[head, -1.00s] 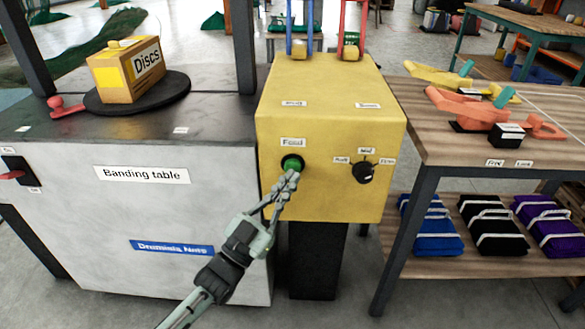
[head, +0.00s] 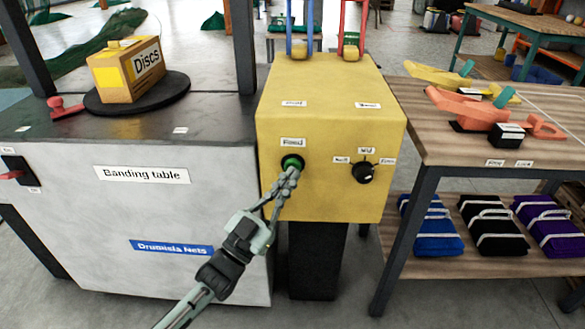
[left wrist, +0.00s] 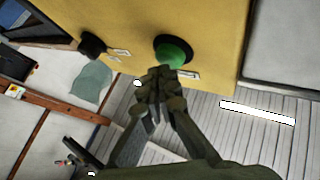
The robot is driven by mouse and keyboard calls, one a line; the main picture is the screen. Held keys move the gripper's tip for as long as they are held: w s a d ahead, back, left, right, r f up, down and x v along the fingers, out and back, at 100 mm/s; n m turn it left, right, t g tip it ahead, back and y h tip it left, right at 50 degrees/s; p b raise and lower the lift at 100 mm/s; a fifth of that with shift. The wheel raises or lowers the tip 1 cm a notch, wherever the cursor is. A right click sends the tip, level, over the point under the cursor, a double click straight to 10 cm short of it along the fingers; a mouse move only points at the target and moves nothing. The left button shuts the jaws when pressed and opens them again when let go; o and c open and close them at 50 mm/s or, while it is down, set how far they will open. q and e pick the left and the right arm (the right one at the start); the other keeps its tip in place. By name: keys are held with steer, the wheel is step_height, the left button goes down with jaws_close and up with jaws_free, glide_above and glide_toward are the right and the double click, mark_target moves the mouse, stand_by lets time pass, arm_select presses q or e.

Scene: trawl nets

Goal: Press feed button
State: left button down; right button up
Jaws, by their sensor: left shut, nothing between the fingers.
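The green feed button (head: 291,161) sits in a black ring on the front of the yellow box (head: 330,195), under a small white label. My left gripper (head: 290,171) is shut and empty, with its fingertips at the button's lower edge in the head view. In the left wrist view the green button (left wrist: 174,52) shows just beyond the shut fingertips (left wrist: 160,74). The tips overlap its edge there, and I cannot tell whether they press it. My right gripper is in neither view.
A black rotary knob (head: 364,173) is on the same face, to the right. The banding table (head: 80,225) stands left of the box, with a Discs carton (head: 128,72) on a turntable. A wooden workbench (head: 440,150) stands to the right.

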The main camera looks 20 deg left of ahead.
arm_select(q)
steer(key=shift+w+a, duration=0.15)
steer(key=shift+w, duration=0.4)
stand_by(0.4)
steer(key=shift+s, duration=0.1)
steer(key=shift+s+d+p, duration=0.25)
steer(key=shift+s+p, duration=0.05)
steer(key=shift+s, duration=0.55)
steer(key=s+p, duration=0.1)
steer(key=s, duration=0.1)
steer(key=s+d+p, duration=0.1)
steer(key=s, duration=0.1)
steer(key=shift+s+d, duration=0.2)
steer(key=shift+s, duration=0.2)
stand_by(0.7)
